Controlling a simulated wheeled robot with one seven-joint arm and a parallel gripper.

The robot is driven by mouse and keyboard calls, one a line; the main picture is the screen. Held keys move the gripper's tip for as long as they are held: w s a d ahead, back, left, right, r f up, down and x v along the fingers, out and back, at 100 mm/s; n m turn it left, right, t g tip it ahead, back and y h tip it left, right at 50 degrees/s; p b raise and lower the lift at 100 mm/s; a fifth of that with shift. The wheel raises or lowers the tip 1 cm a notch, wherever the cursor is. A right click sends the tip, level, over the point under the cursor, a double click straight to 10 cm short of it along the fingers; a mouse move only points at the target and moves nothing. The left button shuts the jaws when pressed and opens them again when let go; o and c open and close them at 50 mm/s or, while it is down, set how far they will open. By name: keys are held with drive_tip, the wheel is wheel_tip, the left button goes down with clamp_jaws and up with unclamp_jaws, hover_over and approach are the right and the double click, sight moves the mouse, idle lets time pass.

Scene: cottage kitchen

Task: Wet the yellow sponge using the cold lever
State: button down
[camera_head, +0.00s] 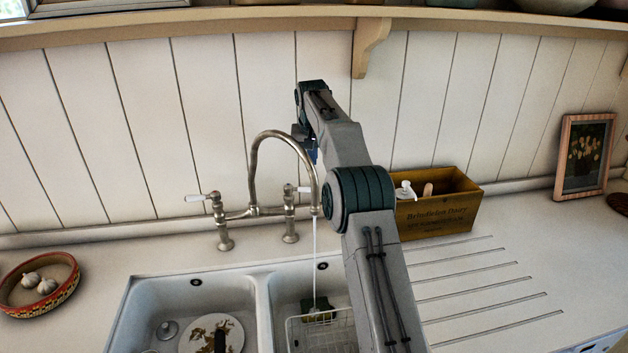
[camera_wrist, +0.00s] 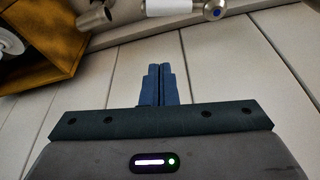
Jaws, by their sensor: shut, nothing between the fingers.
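The tap (camera_head: 254,175) arches over the right basin, and a thin stream of water falls from its spout. A small yellow and dark green sponge (camera_head: 319,315) lies in the right basin at the foot of the stream, by a white wire rack. The right-hand lever (camera_head: 303,189) is partly hidden by the spout and my arm. In the wrist view a white lever handle (camera_wrist: 172,7) with a blue-dotted metal end shows at the top edge. My gripper (camera_wrist: 158,72) is shut and empty, apart from the lever in the picture. My arm mostly hides it in the head view.
The left lever (camera_head: 197,198) stands beside the tap. The left basin (camera_head: 150,305) holds a dirty plate (camera_head: 235,333). A wooden box (camera_head: 437,212) with a pump bottle stands right of my arm. A garlic bowl (camera_head: 62,300) is at far left. The ribbed drainboard is clear.

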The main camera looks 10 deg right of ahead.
sight(300, 190)
drive_tip(key=p+x, duration=0.2)
drive_tip(key=x, duration=0.7)
drive_tip(key=s, duration=0.2)
drive_tip(key=s+r, duration=0.1)
drive_tip(key=s, duration=0.1)
drive_tip(key=shift+a, duration=0.3)
